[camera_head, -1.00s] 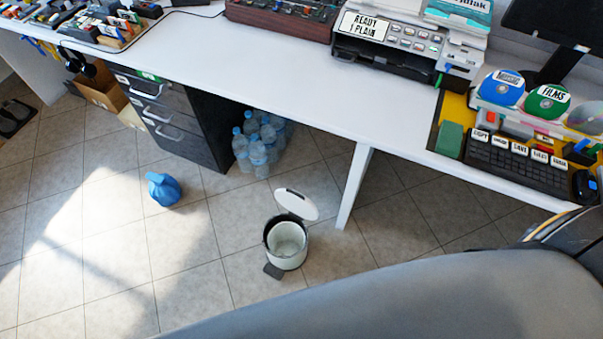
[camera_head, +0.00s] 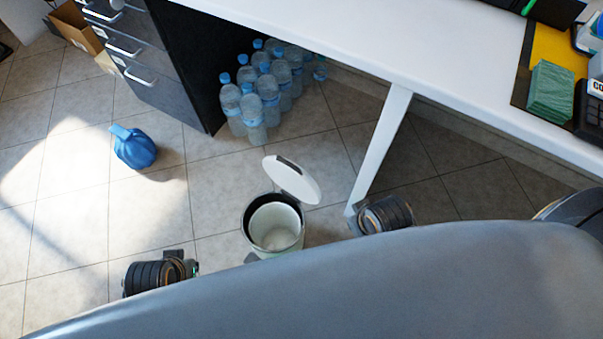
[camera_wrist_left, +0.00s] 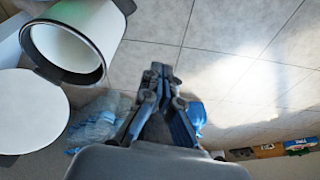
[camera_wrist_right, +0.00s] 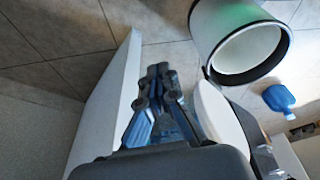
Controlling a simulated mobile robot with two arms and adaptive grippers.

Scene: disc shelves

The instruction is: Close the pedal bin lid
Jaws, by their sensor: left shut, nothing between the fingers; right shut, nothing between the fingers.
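The pedal bin (camera_head: 273,249) stands on the floor below the desk's front edge. Its round white lid (camera_head: 292,180) is open, tilted up at the back, and the inside shows. A dark pedal (camera_head: 250,257) shows partly at its front. My left gripper (camera_wrist_left: 160,72) is shut and empty; in the left wrist view the bin (camera_wrist_left: 112,25) and lid (camera_wrist_left: 30,112) are to its left, apart from it. My right gripper (camera_wrist_right: 158,72) is shut and empty; the bin (camera_wrist_right: 215,22) and lid (camera_wrist_right: 220,118) are to its right. The fingertips are hidden in the head view.
A white desk leg (camera_head: 380,145) stands just right of the lid. Several water bottles (camera_head: 254,115) stand behind the bin, beside a dark drawer unit (camera_head: 185,65).

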